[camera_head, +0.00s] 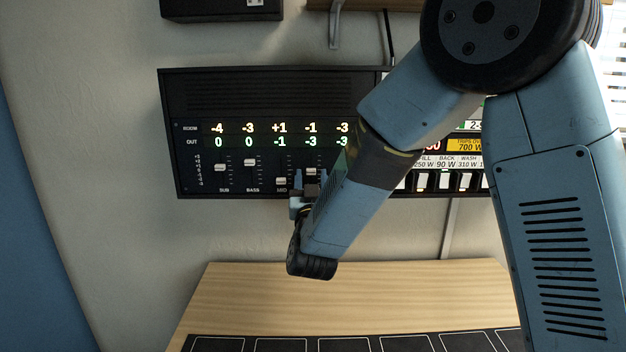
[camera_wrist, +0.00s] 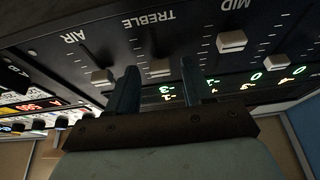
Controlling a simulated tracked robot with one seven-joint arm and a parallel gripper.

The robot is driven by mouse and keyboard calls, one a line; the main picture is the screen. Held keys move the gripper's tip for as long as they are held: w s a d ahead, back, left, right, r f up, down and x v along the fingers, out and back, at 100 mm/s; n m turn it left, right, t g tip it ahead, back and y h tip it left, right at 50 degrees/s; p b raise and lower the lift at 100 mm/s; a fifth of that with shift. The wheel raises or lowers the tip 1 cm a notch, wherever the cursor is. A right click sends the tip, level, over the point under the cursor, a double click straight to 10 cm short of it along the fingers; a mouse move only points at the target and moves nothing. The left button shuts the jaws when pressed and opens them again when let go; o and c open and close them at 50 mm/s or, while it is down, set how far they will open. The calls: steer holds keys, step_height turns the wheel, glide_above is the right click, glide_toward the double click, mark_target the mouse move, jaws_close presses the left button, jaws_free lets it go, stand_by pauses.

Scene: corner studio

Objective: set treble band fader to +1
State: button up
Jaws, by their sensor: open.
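A black equaliser panel (camera_head: 270,100) hangs on the wall, with ROOM and OUT number rows above its faders. The fourth column reads -1 in ROOM and -3 in OUT. In the wrist view, where the labels appear upside down, the pale treble fader cap (camera_wrist: 160,68) sits under the TREBLE label. My gripper (camera_wrist: 158,82) is open, its two fingers on either side of that cap with visible gaps; whether either touches it is unclear. In the head view my gripper (camera_head: 304,187) is at the panel's lower part, partly covering the treble fader.
The mid fader (camera_wrist: 231,41) and air fader (camera_wrist: 102,76) flank the treble one closely. The sub fader (camera_head: 220,167) and bass fader (camera_head: 250,162) are farther left. A lighting panel (camera_head: 465,160) with switches is to the right, partly behind my arm. A wooden desk (camera_head: 240,290) lies below.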

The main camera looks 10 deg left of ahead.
steer(key=shift+w+r, duration=0.1)
steer(key=shift+w, duration=0.15)
steer(key=shift+c, duration=0.4)
jaws_close()
